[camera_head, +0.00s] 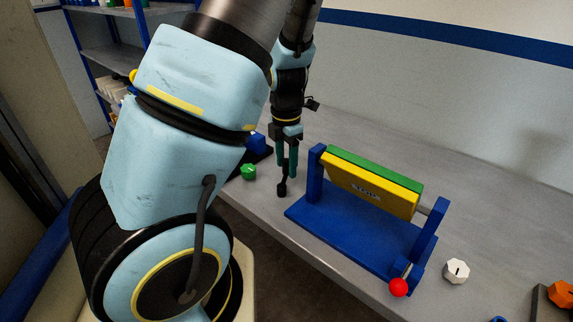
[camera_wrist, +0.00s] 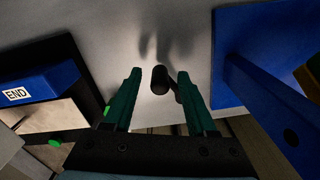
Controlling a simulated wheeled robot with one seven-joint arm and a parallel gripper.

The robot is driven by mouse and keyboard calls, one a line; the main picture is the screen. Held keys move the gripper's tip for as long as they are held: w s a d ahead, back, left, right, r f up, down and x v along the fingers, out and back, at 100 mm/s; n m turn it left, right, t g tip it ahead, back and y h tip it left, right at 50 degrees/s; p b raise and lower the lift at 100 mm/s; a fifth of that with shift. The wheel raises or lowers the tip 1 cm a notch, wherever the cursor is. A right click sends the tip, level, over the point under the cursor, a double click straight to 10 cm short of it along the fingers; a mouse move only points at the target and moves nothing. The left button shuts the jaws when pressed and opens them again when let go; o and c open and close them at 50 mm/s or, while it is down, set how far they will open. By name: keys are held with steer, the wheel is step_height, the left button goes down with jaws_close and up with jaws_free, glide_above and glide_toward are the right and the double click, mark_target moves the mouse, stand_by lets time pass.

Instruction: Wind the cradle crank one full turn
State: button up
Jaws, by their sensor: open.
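The cradle has a blue base (camera_head: 345,238) with two blue uprights, and a yellow and green labelled block (camera_head: 370,190) sits tilted between them. A lever with a red knob (camera_head: 399,287) is at its near right end. My gripper (camera_head: 286,172) points down beyond the left upright, open and empty. A black knob on a short dark stem (camera_head: 282,188) shows just below the fingertips. In the wrist view the black knob (camera_wrist: 160,80) appears between the two green fingers, touching neither. Whether it joins the cradle is hidden. The blue base (camera_wrist: 232,50) is right of the fingers there.
A blue block marked END (camera_wrist: 45,84) lies in a dark tray left of the fingers. A green piece (camera_head: 248,172) is near the bench's front edge. A white knobbed piece (camera_head: 456,271) and an orange piece (camera_head: 561,293) lie right of the cradle. The bench behind is clear.

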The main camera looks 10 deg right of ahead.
steer(key=shift+f, duration=0.25)
jaws_close()
stand_by(0.3)
